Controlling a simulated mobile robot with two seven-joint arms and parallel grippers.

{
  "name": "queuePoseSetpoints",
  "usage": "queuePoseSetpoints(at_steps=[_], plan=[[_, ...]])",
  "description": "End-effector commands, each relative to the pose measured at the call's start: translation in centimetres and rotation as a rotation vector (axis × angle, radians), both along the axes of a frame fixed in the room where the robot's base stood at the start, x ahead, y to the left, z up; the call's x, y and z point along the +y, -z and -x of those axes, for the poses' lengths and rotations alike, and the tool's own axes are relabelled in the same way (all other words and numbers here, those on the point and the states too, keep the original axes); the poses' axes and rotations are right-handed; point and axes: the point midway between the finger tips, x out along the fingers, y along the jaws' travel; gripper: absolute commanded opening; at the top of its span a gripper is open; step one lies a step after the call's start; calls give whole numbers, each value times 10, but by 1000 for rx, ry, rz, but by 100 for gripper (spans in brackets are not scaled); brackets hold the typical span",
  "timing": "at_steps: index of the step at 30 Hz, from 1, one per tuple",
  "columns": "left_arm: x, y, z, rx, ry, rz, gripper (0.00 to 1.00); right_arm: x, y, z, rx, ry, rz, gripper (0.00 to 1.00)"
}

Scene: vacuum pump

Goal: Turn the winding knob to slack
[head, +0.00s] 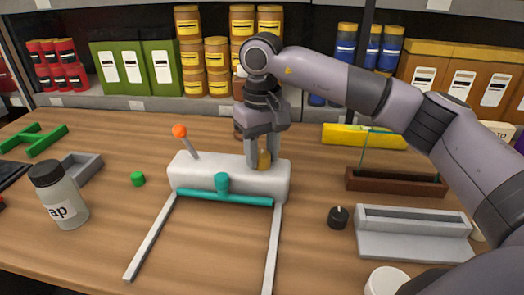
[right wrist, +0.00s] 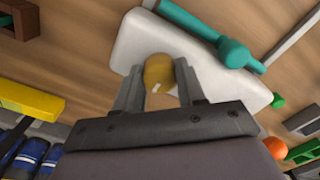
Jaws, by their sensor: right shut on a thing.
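A white block-shaped device (head: 220,177) lies on the table. It has a teal bar with a teal knob (head: 222,184) along its front and a tilted grey lever with an orange ball (head: 180,131) on its left. A golden-yellow knob (right wrist: 159,70) with a pale mark sits on its right part. My right gripper (head: 259,163) comes down from above and is shut on the yellow knob, one finger on each side in the right wrist view (right wrist: 158,88). The knob is partly hidden by the fingers in the head view. My left gripper is not in view.
A white bottle (head: 59,195) with a dark cap and a small green cylinder (head: 137,179) stand to the left. A small black knob-like piece (head: 338,217), a grey tray (head: 413,243) and a brown holder (head: 396,182) stand to the right. Two pale rails (head: 151,236) extend toward the front.

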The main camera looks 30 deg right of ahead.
Motion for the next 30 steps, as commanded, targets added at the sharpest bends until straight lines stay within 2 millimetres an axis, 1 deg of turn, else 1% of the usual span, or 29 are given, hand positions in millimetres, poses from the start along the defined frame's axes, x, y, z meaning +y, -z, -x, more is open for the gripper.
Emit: queuePoseSetpoints(at_steps=[1, 15, 16, 17, 18, 26, 29, 30], plan=[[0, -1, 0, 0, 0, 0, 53, -1, -5, -3, -14, -2, -2, 9], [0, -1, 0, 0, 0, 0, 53, -1, -5, -3, -15, -14, -2, 9], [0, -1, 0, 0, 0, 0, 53, -1, -5, -3, -15, -14, -2, 49], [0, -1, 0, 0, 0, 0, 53, -1, -5, -3, -14, -14, -2, 59], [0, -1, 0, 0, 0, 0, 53, -1, -4, -2, -13, -14, -2, 65], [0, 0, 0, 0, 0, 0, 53, 0, -2, -1, -6, -16, -1, 65], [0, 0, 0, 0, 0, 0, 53, 0, -8, -1, -7, -16, -1, 65], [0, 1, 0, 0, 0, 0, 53, 0, -12, -2, -8, -16, -2, 65]])
